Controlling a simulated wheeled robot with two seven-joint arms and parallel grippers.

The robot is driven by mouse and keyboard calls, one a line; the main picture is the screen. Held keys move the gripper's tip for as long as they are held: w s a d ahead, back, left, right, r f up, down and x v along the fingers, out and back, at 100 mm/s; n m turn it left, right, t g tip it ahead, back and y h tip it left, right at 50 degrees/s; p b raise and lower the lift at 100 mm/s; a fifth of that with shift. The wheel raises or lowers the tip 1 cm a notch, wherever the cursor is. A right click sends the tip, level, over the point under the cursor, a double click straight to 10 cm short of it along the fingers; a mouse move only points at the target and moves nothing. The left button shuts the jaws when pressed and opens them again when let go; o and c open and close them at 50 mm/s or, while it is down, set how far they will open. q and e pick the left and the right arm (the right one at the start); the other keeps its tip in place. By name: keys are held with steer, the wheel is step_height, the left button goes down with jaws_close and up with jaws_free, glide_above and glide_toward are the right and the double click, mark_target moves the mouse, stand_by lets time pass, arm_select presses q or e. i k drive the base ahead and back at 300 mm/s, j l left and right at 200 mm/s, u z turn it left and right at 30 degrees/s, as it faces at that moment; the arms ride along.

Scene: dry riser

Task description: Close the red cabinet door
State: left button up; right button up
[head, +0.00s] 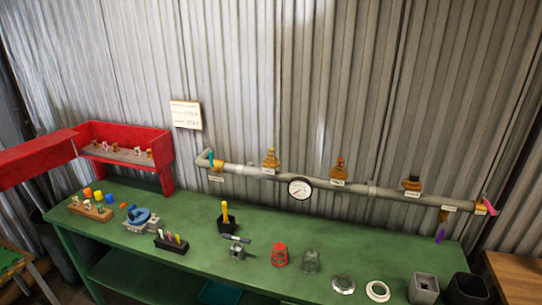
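The red cabinet (167,150) stands at the left end of the green workbench, against the corrugated wall. Its front is open, and a row of small pale and coloured items shows inside on its floor. The red cabinet door (38,160) is swung wide open to the left, out past the bench's left end, and is cut off by the left picture edge. Neither of my grippers is in view, so nothing is seen touching the door.
The green workbench (195,238) carries a wooden block with coloured caps (91,208), a blue vise-like tool (141,218), a red cage (280,255) and metal rings. A grey pipe with a gauge (299,188) runs along the wall. A wooden surface (515,275) is at right.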

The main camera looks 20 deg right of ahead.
mark_target(19, 164)
steer(key=i+j, duration=0.15)
steer(key=j, duration=0.2)
steer(key=i+j, duration=0.2)
steer(key=j, duration=0.2)
steer(key=i+j+z, duration=0.1)
steer(key=j, duration=0.25)
steer(key=i+j, duration=0.2)
steer(key=j, duration=0.2)
steer(key=i+j, duration=0.15)
steer(key=j, duration=0.2)
steer(key=i+j+z, duration=0.1)
steer(key=j, duration=0.3)
steer(key=i, duration=0.05)
